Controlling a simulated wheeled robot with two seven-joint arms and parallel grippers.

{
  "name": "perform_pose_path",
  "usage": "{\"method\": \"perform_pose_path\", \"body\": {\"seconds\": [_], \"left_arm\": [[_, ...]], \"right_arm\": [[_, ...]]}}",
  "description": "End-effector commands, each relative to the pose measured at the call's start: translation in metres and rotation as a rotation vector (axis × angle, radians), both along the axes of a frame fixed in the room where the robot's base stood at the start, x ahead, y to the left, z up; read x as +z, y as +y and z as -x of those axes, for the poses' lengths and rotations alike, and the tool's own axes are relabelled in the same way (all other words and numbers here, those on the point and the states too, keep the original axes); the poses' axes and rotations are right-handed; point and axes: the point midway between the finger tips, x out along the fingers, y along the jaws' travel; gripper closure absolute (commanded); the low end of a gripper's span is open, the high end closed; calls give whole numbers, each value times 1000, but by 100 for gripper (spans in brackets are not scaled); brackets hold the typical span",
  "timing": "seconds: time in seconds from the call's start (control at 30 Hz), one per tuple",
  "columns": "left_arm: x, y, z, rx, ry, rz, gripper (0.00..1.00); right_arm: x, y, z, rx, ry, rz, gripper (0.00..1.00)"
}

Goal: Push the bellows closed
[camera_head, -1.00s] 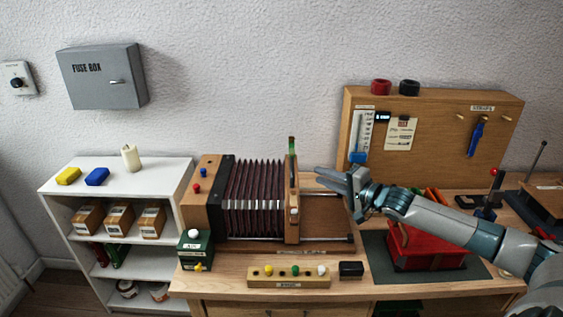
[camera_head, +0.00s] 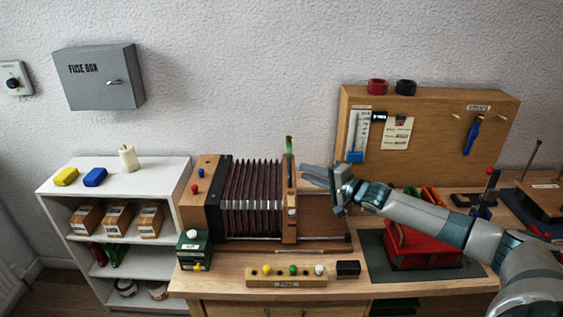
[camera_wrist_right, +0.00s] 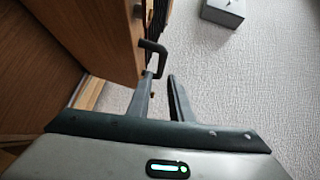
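The bellows (camera_head: 252,196), with dark red pleats, stands extended on the bench between a fixed wooden end (camera_head: 200,195) at left and an upright wooden end board (camera_head: 290,210) at right. My right gripper (camera_head: 303,171) is just right of the board's upper part in the head view. In the right wrist view its two fingertips (camera_wrist_right: 161,78) have a narrow gap with nothing seen between them. One finger is close to a dark hooked handle (camera_wrist_right: 154,50) beside the wooden board (camera_wrist_right: 105,35); I cannot tell if they touch. My left gripper is out of view.
Right of the end board is an open wooden bed (camera_head: 322,218). A red box (camera_head: 420,248) sits on a dark mat under my right arm. A block with coloured knobs (camera_head: 287,282) and a black box (camera_head: 348,268) lie in front. A pegboard (camera_head: 430,140) stands behind.

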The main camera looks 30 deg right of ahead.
Motion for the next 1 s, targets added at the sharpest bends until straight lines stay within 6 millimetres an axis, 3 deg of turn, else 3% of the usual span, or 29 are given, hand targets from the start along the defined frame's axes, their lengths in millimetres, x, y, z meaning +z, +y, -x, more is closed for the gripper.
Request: {"method": "perform_pose_path", "body": {"seconds": [1.0], "left_arm": [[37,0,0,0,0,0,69]], "right_arm": [[-15,25,-108,0,0,0,81]]}}
